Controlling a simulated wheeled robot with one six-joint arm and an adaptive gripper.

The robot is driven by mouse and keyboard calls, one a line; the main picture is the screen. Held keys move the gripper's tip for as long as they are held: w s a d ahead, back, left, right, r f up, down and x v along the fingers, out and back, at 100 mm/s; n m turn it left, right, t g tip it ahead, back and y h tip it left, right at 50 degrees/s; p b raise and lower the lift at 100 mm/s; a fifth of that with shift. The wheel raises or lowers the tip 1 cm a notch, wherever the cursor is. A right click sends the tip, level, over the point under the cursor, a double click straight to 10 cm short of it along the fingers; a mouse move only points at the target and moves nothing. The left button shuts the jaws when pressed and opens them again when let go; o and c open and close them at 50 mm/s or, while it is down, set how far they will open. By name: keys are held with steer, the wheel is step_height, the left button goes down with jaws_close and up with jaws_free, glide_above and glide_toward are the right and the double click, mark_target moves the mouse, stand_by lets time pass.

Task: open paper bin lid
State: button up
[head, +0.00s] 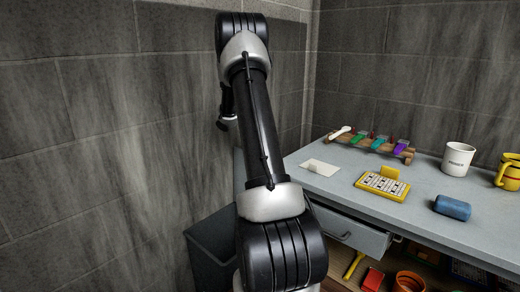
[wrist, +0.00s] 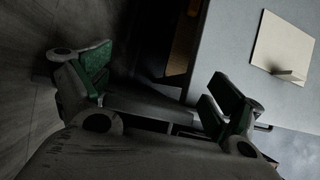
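The dark grey bin (head: 207,248) stands on the floor at the lower left of the head view, between the wall and the desk. My arm covers its right part, and I cannot tell how its lid sits. My gripper (wrist: 160,82) is open in the wrist view, with its two green-padded fingers wide apart and nothing seen between them. In the head view the fingers are hidden behind my arm. A dark panel shows between and behind the fingers in the wrist view; I cannot tell whether it belongs to the bin.
The grey desk (head: 405,212) fills the right side, with a drawer (head: 350,235) below its top. A stone-block wall (head: 90,150) stands close on the left.

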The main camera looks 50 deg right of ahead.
steer(key=v, duration=1.2)
steer(key=shift+d, duration=0.15)
steer(key=s+a+f+m+g+y, duration=0.1)
steer(key=s+a+f+m+y, duration=0.15)
steer(key=s+a+m, duration=0.85)
steer(key=s+a+r+m+t+y, duration=0.2)
steer(key=s+a+r+m, duration=0.1)
steer(key=s+a, duration=0.5)
steer(key=s+a+r+m+t+y, duration=0.1)
steer(key=s+a+r+m+t, duration=0.2)
steer(key=a, duration=1.2)
steer(key=s+r+m, duration=0.1)
steer(key=s+r, duration=0.2)
steer(key=s, duration=0.3)
steer(key=shift+a+r+y, duration=0.2)
steer(key=shift+a+y, duration=0.1)
steer(key=shift+y, duration=0.05)
